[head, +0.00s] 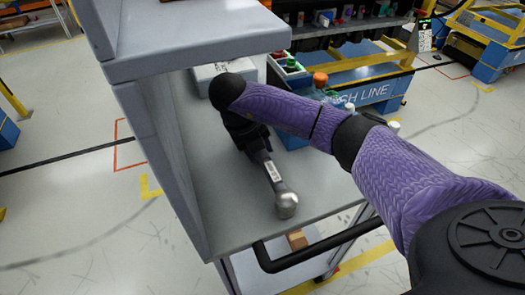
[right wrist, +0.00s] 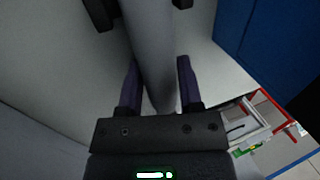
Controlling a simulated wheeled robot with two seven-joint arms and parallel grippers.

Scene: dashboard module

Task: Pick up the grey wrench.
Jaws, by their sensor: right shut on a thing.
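The grey wrench (right wrist: 152,45) shows in the right wrist view as a thick, smooth grey bar between the two purple fingers of my right gripper (right wrist: 159,75). The fingers lie close along both its sides, shut on it. In the head view my right gripper (head: 250,142) reaches down into the grey shelf unit, and a silver rounded end (head: 286,204), likely the wrench's, sticks out towards the front edge. My arm hides part of it, and I cannot tell whether it touches the shelf. My left gripper is not in view.
The grey shelf unit (head: 228,222) has a side wall on the left and an upper board (head: 200,45) above. A black handle bar (head: 320,246) runs along its front. A white box (head: 222,72) and a blue bin (head: 290,138) stand behind my arm.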

